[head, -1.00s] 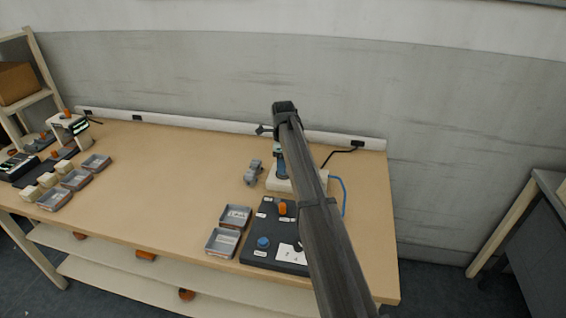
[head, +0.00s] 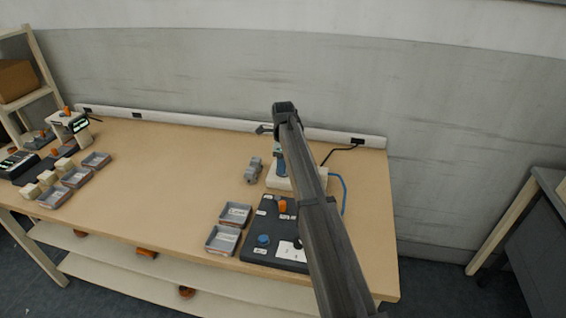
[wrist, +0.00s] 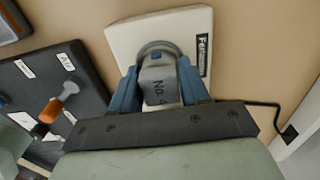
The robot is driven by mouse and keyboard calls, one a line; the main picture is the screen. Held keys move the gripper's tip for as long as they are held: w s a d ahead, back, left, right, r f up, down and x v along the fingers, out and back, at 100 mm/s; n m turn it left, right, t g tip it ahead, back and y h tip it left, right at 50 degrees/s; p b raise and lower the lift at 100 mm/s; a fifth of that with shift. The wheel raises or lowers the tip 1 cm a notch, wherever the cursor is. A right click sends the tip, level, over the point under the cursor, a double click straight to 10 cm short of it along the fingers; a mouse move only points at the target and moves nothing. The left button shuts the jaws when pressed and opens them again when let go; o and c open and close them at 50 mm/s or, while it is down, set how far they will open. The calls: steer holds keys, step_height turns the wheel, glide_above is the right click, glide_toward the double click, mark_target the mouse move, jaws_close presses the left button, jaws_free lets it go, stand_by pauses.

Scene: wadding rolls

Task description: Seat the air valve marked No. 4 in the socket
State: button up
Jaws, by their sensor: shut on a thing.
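A grey rounded rim (wrist: 150,46) and a small blue part show just beyond the valve; I cannot tell whether the valve touches or sits in a socket there. In the head view my gripper (head: 281,165) is at the white base (head: 276,182), and my arm hides the valve and part of the base.
A grey fitting (head: 254,170) lies left of the base. In front, a dark panel (head: 256,228) carries an orange knob (head: 283,206) and a blue knob (head: 263,240). Two grey trays (head: 222,240) stand beside it. A blue hose (head: 344,190) runs at right. The table's middle is clear.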

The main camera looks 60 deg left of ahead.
steer(key=o, duration=1.7)
steer(key=shift+r, duration=0.1)
steer(key=shift+r, duration=3.95)
